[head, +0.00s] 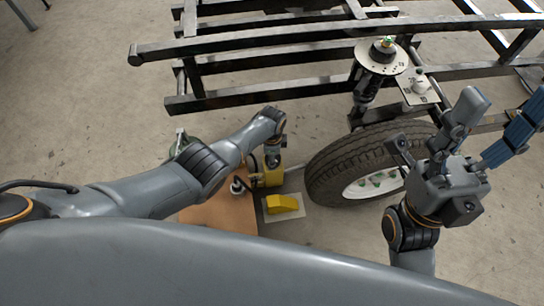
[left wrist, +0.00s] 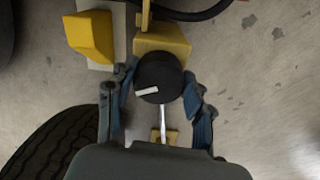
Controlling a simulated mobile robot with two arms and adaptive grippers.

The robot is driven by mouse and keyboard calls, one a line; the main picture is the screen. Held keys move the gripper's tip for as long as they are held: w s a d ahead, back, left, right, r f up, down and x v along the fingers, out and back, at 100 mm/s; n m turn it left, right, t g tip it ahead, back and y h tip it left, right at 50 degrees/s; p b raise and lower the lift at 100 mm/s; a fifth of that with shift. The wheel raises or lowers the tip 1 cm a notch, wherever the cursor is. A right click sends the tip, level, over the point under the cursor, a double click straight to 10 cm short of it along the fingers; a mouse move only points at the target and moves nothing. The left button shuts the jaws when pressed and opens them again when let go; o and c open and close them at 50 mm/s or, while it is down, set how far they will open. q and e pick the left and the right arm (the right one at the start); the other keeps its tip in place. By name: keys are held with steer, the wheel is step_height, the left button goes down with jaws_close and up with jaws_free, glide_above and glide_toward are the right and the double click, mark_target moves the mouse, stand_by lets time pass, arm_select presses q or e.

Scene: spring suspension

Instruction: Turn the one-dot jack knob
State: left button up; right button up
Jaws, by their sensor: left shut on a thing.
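The yellow jack (head: 270,178) stands on the floor left of the tyre. Its black round knob (left wrist: 153,72), with a white pointer mark, faces the left wrist view; no dot can be made out on it. My left gripper (head: 274,150) reaches down over the jack, and its fingers (left wrist: 160,88) are closed on both sides of the knob. In the head view the gripper hides the knob. My right gripper (head: 490,122) is raised at the right, fingers spread and empty, away from the jack.
The tyre (head: 335,160) lies close right of the jack. A yellow wedge (head: 283,204) sits on a pale plate in front, beside a brown board (head: 215,215). The dark metal frame (head: 250,47) crosses the back, with a strut (head: 366,90). A dark cable runs near the jack.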

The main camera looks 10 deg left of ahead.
arm_select(q)
steer(key=shift+s+m, duration=0.1)
steer(key=shift+m, duration=0.3)
steer(key=o, duration=1.2)
steer(key=shift+w+r, duration=0.2)
steer(key=shift+r, duration=0.55)
step_height(320, 180, up, 10)
steer(key=shift+s+r, duration=0.1)
steer(key=shift+r, duration=0.15)
